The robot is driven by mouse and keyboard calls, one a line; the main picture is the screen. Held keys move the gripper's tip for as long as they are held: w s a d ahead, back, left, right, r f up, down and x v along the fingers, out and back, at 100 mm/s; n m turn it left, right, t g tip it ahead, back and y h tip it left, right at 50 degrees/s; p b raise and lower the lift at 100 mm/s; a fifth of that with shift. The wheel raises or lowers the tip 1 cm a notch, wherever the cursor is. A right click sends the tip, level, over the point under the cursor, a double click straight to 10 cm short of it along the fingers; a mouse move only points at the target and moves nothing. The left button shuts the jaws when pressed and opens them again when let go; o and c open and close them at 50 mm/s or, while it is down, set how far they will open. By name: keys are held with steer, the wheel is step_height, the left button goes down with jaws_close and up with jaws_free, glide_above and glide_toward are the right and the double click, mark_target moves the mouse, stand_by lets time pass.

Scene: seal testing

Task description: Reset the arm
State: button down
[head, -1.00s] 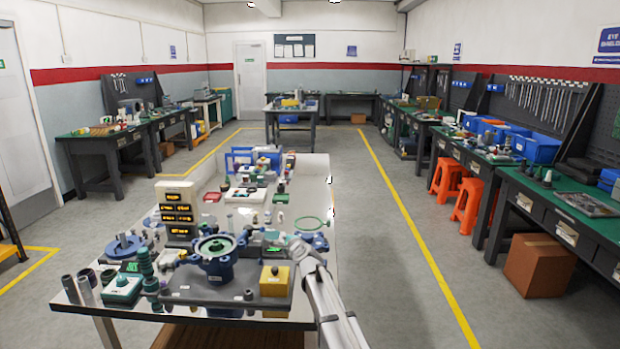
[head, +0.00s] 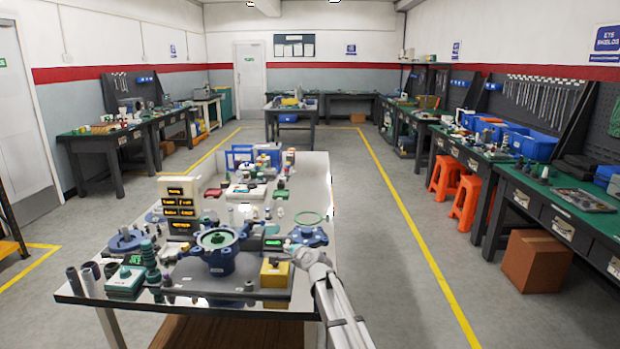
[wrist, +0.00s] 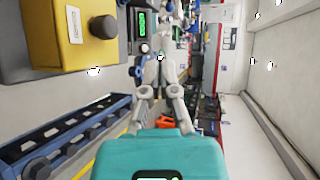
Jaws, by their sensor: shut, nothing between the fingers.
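My gripper (wrist: 158,58) shows in the wrist view beyond its teal housing. Its grey fingers are drawn together with nothing between them. In the head view my arm comes up from the lower right, and its end is over the right side of the bench (head: 285,305), beside a yellow block (head: 274,271). The fingers are too small there to make out. The yellow block with its dark knob also shows at the upper left of the wrist view (wrist: 65,38), apart from the fingers. A blue flanged housing with a green ring (head: 218,240) stands left of my arm.
A blue round part (head: 308,236) lies close beyond my arm's end.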

steer(key=s+d+f+n+g+h+b, duration=0.2)
steer(key=s+d+f+n+g+b, duration=0.25)
steer(key=s+f, duration=0.45)
steer(key=s+d+f+n+g+h+b, duration=0.1)
steer(key=s+d+f+n+g, duration=0.3)
steer(key=s+d+f, duration=0.55)
steer(key=s+d+f+n+g+h+b, duration=0.1)
steer(key=s+d+n+g+h, duration=0.1)
steer(key=s+d, duration=0.5)
steer(key=s+d+f+n+g+h+b, duration=0.1)
steer(key=s+d+f+n+g+h, duration=0.15)
steer(key=s, duration=0.85)
step_height(320, 180, up, 22)
steer(key=p, duration=2.1)
steer(key=shift+d, duration=0.4)
steer(key=shift+f, duration=0.1)
